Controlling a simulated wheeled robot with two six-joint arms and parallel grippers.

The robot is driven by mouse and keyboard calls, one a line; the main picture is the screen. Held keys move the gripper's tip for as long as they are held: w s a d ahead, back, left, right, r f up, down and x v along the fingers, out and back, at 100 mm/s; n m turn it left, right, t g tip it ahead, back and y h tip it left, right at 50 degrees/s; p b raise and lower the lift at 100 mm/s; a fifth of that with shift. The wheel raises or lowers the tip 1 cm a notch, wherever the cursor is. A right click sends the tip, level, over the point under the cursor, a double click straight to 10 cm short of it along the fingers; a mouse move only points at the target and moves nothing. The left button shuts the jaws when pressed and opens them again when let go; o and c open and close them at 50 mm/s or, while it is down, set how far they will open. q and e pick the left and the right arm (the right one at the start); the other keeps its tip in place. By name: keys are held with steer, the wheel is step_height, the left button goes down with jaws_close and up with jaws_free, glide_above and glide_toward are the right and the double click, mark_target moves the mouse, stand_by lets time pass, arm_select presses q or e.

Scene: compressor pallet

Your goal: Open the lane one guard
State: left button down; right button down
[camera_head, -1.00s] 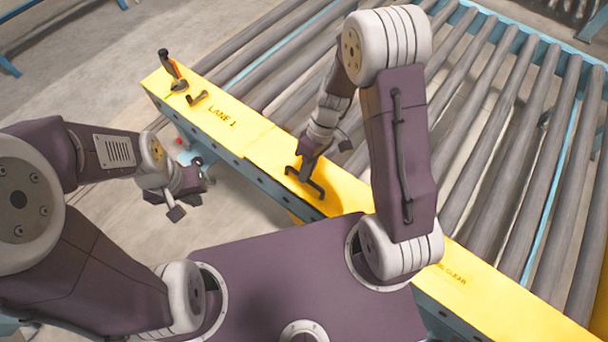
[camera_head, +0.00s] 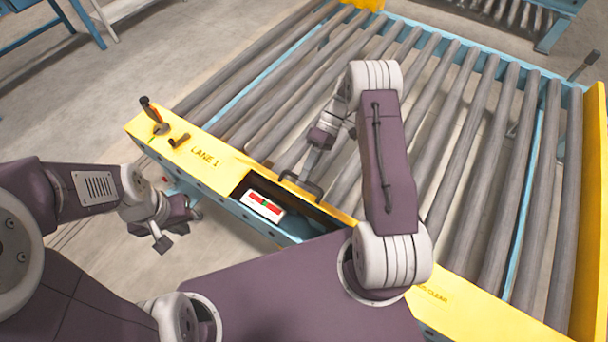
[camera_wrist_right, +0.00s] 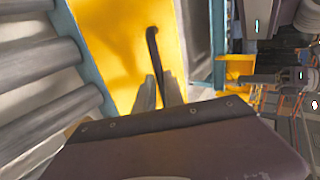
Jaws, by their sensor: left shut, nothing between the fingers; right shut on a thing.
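The lane one guard is a yellow panel (camera_wrist_right: 112,50) with a dark bar handle (camera_wrist_right: 153,55). It is swung up off the rail marked LANE 1 (camera_head: 205,155). In the head view it is seen almost edge-on, and the handle (camera_head: 300,184) shows beside the rollers. Under it a dark recess (camera_head: 300,217) lies open, with a white plate (camera_head: 263,204) bearing red and green marks inside. My right gripper (camera_head: 308,170) is shut on the handle; its fingers (camera_wrist_right: 158,92) also show in the wrist view. My left gripper (camera_head: 163,232) is shut and empty, left of the rail.
A dark lever with an orange part (camera_head: 152,115) and a small dark handle (camera_head: 179,140) stand on the rail's far left end. Grey rollers (camera_head: 465,160) fill the area behind the rail. Bare floor (camera_head: 90,115) lies to the left.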

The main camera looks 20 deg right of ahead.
steer(key=shift+w+d+f, duration=0.3)
steer(key=shift+w+d, duration=0.05)
steer(key=shift+d, duration=0.15)
steer(key=shift+w+d+f, duration=0.3)
steer(key=shift+d, duration=0.2)
steer(key=c, duration=1.5)
jaws_free()
steer(key=shift+o, duration=0.2)
steer(key=shift+w+d+f, duration=0.15)
steer(key=shift+w+d, duration=0.1)
steer(key=shift+a, duration=0.1)
steer(key=shift+r, duration=0.3)
steer(key=v, duration=0.9)
steer(key=shift+p, duration=0.4)
